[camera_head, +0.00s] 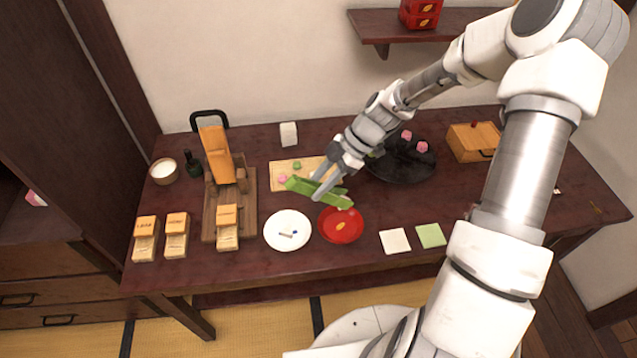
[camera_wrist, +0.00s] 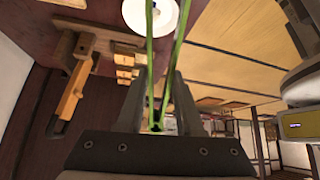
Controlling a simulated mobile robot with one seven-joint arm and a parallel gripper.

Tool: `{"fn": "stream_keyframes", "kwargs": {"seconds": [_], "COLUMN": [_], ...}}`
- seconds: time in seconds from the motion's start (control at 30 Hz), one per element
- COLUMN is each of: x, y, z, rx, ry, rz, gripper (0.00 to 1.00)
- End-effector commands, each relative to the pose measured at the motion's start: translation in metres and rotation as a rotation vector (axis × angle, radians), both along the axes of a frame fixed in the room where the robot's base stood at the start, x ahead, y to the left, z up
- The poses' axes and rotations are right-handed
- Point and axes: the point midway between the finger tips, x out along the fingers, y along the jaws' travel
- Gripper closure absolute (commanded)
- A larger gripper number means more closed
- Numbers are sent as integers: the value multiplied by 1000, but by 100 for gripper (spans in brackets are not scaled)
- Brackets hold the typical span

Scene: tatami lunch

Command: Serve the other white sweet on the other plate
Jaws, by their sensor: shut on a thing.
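My gripper (camera_head: 320,188) is shut on a long green pair of tongs (camera_head: 338,200), held above the table between the cutting board and the plates. In the wrist view, two thin green tong arms (camera_wrist: 151,45) spread from my gripper (camera_wrist: 157,115) toward the top edge, where their tips are cut off. A white plate (camera_head: 271,236) carries a small blue-and-white mark or item. A red plate (camera_head: 331,237) stands to its right, with a yellow leaf shape and a small pinkish spot near its back edge. I cannot make out a white sweet in either view.
A pale board (camera_head: 279,168) behind the tongs holds small pink and green pieces. A black round tray (camera_head: 400,174) with dark and pink items stands to the right. A wooden slicer (camera_head: 217,155), small boxes and two square napkins surround the plates.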

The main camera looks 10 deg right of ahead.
Motion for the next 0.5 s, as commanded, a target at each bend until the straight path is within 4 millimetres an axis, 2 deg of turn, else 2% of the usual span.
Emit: {"fn": "stream_keyframes", "kwargs": {"seconds": [0.27, 0.5], "x": [0, 0], "y": [0, 0], "z": [-21, -50], "rx": [1, 0], "ry": [1, 1], "rz": [1, 1], "gripper": [100, 100]}}
